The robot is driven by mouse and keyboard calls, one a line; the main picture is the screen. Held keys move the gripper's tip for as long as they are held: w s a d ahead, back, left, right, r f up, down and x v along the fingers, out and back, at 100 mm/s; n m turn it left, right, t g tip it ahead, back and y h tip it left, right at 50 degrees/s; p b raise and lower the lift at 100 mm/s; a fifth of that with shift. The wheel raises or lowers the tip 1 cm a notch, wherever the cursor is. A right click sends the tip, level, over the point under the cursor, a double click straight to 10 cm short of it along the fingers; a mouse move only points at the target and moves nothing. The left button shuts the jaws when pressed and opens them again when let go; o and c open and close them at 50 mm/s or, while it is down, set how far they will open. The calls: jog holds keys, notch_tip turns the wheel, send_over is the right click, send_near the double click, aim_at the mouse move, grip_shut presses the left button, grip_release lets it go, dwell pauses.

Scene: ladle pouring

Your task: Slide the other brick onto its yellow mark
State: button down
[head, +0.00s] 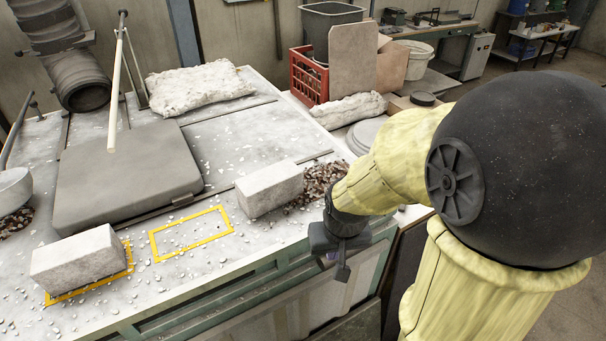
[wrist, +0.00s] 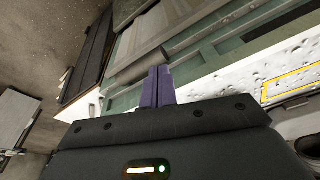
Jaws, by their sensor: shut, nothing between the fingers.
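One pale grey brick (head: 78,257) lies at the front left of the bench, on a yellow outline (head: 128,258) that shows around its edges. A second pale grey brick (head: 269,188) sits to the right of an empty yellow rectangle (head: 191,233), just apart from it. The empty rectangle also shows in part in the wrist view (wrist: 291,80). My gripper (head: 342,272) hangs beyond the bench's front right edge, to the right of the second brick and apart from it. Its fingers (wrist: 158,87) are together with nothing between them. No brick shows clearly in the wrist view.
A dark grey slab (head: 125,180) lies behind the yellow rectangle. A pile of dark gravel (head: 320,180) lies right of the second brick. Pale chips are scattered over the bench top. A white sack (head: 200,84) and a red crate (head: 309,76) are farther back.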

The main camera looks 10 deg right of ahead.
jog(key=w+d+r+m+g, duration=0.1)
jog(key=w+r+m, duration=0.15)
jog(key=w, duration=0.65)
jog(key=w+d+r+m, duration=0.15)
jog(key=w+m, duration=0.25)
jog(key=w, duration=0.4)
jog(key=m+g, duration=0.2)
jog(key=m, duration=0.5)
send_near(303, 174)
jog(key=w+d+f, duration=0.2)
jog(key=w+d, duration=0.2)
jog(key=shift+d+f+b, duration=0.25)
jog(key=shift+f+b, duration=0.05)
jog(key=shift+f, duration=0.1)
jog(key=shift+w, duration=0.1)
notch_tip(303, 174, down, 9)
jog(key=shift+f+p, duration=0.1)
jog(key=shift+p, duration=1.15)
jog(key=a+p, duration=0.1)
jog(key=s+a+p, duration=0.1)
jog(key=a, duration=0.1)
jog(key=shift+s+a+f, duration=0.15)
jog(key=shift+a+f, duration=0.1)
jog(key=shift+a, duration=0.05)
jog(key=shift+a+f, duration=0.1)
jog(key=shift+a, duration=0.05)
jog(key=shift+f, duration=0.1)
